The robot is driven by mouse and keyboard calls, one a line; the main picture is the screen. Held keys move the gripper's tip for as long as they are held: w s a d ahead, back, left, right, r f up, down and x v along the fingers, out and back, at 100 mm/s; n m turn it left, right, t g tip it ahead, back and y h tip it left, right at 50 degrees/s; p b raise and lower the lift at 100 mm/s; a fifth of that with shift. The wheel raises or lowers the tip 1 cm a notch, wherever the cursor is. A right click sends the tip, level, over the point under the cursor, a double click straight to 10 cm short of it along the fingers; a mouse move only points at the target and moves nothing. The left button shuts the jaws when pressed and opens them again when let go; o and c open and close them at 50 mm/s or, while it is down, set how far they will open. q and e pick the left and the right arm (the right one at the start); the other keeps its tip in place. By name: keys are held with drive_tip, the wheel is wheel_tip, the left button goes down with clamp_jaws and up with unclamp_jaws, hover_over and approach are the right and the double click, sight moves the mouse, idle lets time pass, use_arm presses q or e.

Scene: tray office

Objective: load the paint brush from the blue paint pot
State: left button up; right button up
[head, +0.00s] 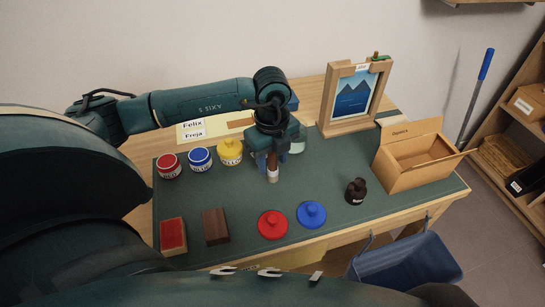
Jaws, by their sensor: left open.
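The blue paint pot (200,160) stands on the dark green mat, between the red pot (169,166) and the yellow pot (230,151). Its top looks open, with blue inside. A blue lid (311,214) and a red lid (272,224) lie on the mat nearer to me. My left gripper (273,163) is right of the yellow pot, pointing down, with its jaws open. A small upright thing with a brown upper part and a pale lower part, perhaps the paint brush (272,174), shows at its fingers. The gripper partly hides it. My right gripper is not in view.
A dark bottle (356,190) and an open cardboard box (415,161) stand at the right. A framed picture (352,96) stands at the back. A red pad (173,235) and brown block (216,226) lie front left. A blue bin (405,263) hangs below the front edge.

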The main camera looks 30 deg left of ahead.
use_arm(q)
drive_tip(key=r, duration=1.3)
drive_tip(key=shift+w+d+r, duration=0.1)
drive_tip(key=shift+w+d, duration=0.1)
drive_tip(key=shift+d, duration=0.2)
